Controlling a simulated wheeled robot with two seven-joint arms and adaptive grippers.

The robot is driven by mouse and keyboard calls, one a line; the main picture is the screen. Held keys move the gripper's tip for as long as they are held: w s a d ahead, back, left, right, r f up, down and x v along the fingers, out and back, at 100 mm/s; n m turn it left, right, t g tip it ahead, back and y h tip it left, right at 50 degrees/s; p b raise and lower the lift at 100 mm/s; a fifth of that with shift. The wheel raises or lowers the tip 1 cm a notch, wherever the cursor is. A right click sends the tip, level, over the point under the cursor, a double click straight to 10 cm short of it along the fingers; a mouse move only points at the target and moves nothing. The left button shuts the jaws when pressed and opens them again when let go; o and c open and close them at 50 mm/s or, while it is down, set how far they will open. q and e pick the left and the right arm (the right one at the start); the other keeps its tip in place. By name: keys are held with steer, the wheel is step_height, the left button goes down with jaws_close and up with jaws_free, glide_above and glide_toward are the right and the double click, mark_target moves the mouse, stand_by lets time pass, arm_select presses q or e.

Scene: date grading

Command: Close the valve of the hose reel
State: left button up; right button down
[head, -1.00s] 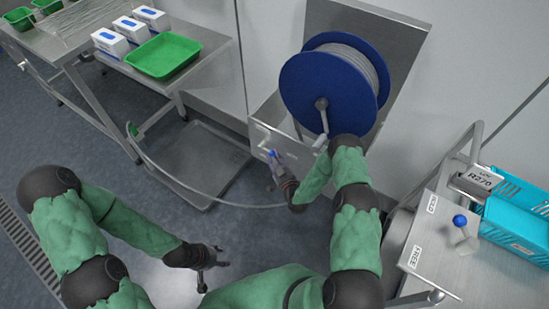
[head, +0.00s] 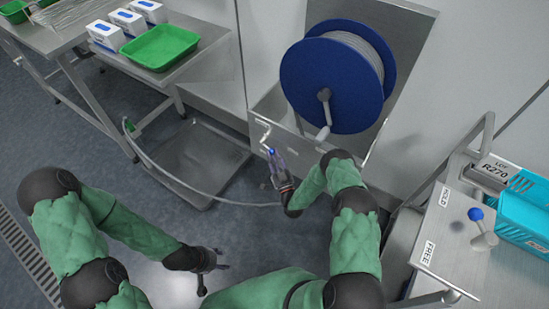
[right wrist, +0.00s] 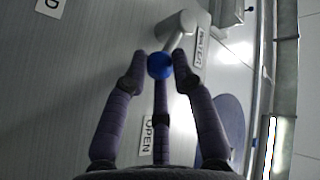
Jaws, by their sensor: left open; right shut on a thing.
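The hose reel (head: 318,83) is a blue drum mounted on the wall above a steel box panel (head: 262,112). The valve lever (head: 265,133) is a pale metal handle at the front of that panel. It also shows in the right wrist view (right wrist: 180,27), with a blue knob (right wrist: 160,66) at its end. My right gripper (head: 274,160) is shut on the blue knob, fingers around it. In the wrist view, the labels WATER (right wrist: 200,47) and OPEN (right wrist: 146,136) are near the lever. My left gripper (head: 221,258) is open and empty above the floor.
A green tray (head: 160,48) sits on the left table.

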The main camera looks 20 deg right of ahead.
steer(key=shift+w+a+f+m+t+h, duration=0.2)
steer(key=shift+f+m+t+h, duration=0.1)
steer(key=shift+f+m+t, duration=0.25)
steer(key=shift+w+a+f+m+t+h, duration=0.15)
steer(key=shift+f+m+t+h, duration=0.2)
steer(key=shift+m+t, duration=0.3)
arm_select(q)
steer(key=shift+c, duration=0.3)
